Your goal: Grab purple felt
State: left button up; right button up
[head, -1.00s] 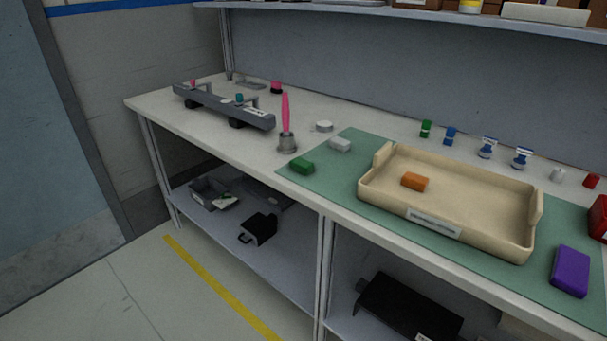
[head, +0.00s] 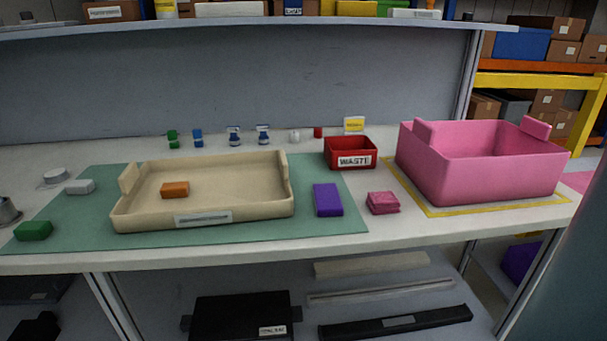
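A purple block (head: 327,199), which looks like the purple felt, lies flat on the right part of the green mat (head: 80,215). It is to the right of the beige tray (head: 205,228) and in front of the red waste bin. Nothing touches it from above. Neither of my grippers shows in the head view.
An orange block (head: 175,189) lies in the beige tray. A red waste bin (head: 350,153), pink folded pieces (head: 382,203) and a large pink bin (head: 480,172) stand to the right. Green (head: 33,231) and white (head: 79,187) blocks lie left. Small bottles line the back.

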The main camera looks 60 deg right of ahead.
aim_at(328, 197)
jog(key=z, duration=1.8)
